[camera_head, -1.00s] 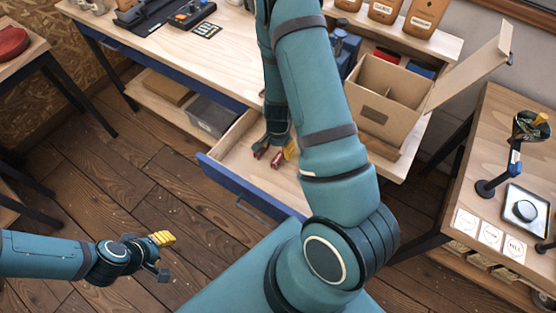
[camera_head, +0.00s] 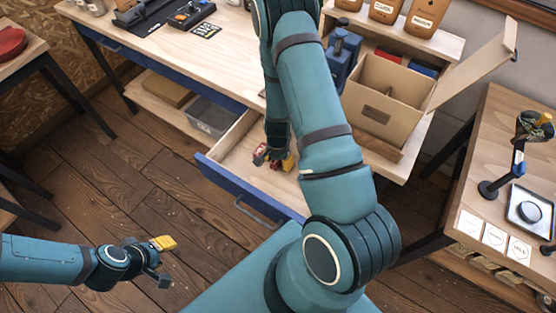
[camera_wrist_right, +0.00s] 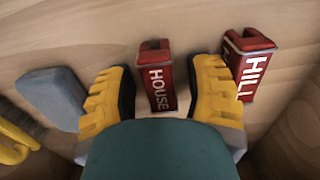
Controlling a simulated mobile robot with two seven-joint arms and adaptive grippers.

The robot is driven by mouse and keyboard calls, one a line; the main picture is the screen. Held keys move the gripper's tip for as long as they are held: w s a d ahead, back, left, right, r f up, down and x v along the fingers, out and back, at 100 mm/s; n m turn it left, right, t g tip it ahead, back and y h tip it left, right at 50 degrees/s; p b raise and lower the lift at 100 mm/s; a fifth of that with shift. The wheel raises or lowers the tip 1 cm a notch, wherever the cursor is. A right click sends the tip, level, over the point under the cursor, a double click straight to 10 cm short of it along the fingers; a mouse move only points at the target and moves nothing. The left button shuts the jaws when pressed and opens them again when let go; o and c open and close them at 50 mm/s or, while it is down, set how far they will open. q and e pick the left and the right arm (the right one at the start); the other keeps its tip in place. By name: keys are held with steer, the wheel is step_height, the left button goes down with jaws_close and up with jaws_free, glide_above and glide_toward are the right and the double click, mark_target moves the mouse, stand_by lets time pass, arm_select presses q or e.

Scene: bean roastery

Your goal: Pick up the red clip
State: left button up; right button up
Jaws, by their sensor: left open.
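Two red clips lie in the open drawer (camera_head: 226,150). One, lettered HOUSE (camera_wrist_right: 156,78), is in the middle of the right wrist view; the other, lettered HILL (camera_wrist_right: 248,65), is to its right. My right gripper (camera_wrist_right: 163,95) is open, with its yellow fingertips on either side of the HOUSE clip and gaps visible between. The HILL clip is just outside the right finger. In the head view my right gripper (camera_head: 276,161) is low in the drawer and largely hides the clips. My left gripper (camera_head: 163,262) is open and empty over the floor at lower left.
A grey block (camera_wrist_right: 52,97) lies left of my right gripper, with a yellow object (camera_wrist_right: 18,138) beyond it. The workbench (camera_head: 230,55) is behind the drawer. A cardboard box (camera_head: 385,105) with an open flap stands to the right. A side table (camera_head: 505,115) is at far right.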

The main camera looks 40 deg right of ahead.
steer(key=c, duration=0.6)
